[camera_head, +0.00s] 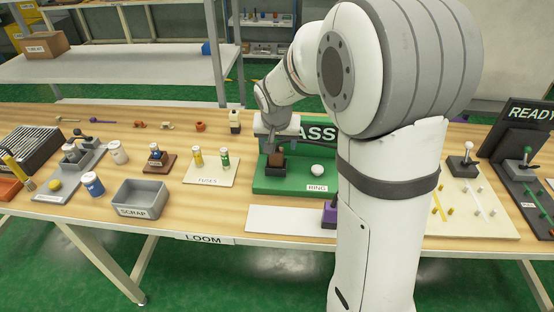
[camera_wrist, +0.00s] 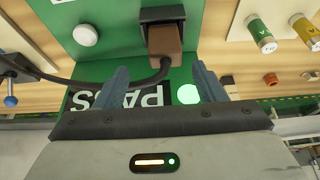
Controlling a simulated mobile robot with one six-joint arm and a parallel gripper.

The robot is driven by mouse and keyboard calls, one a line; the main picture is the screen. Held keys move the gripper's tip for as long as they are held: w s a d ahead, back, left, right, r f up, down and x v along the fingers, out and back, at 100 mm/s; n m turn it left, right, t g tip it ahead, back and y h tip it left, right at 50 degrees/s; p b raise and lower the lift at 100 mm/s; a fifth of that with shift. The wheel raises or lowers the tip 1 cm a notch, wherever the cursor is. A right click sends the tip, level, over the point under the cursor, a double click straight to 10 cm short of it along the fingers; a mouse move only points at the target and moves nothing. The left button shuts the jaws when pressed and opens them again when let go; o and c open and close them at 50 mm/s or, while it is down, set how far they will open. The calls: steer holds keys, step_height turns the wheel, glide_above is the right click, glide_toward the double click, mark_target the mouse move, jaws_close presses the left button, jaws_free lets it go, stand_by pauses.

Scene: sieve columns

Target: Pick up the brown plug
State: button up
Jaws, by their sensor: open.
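The brown plug (camera_head: 277,158) sits in a dark socket (camera_head: 274,170) on the green board (camera_head: 262,188). In the wrist view the plug (camera_wrist: 166,38) is at the top centre, with a dark cable (camera_wrist: 120,86) curving from it to the left. My gripper (camera_head: 268,140) is just above and behind the plug in the head view. In the wrist view my gripper (camera_wrist: 158,72) has its two blue-grey fingers apart and nothing between them but the cable and board beyond. The plug lies ahead of the fingertips, apart from them.
A white round button (camera_head: 317,170) is right of the plug on the board. A card with fuses (camera_head: 210,175) stands to the left, with a grey scrap bin (camera_head: 140,198) farther left. A purple item (camera_head: 329,215) is partly hidden by my arm.

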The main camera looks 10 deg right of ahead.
mark_target(276, 160)
steer(key=x, duration=0.5)
steer(key=shift+w+a+f, duration=0.2)
steer(key=shift+a+f, duration=0.05)
steer(key=shift+a, duration=0.05)
steer(key=shift+r, duration=0.1)
steer(key=c, duration=1.2)
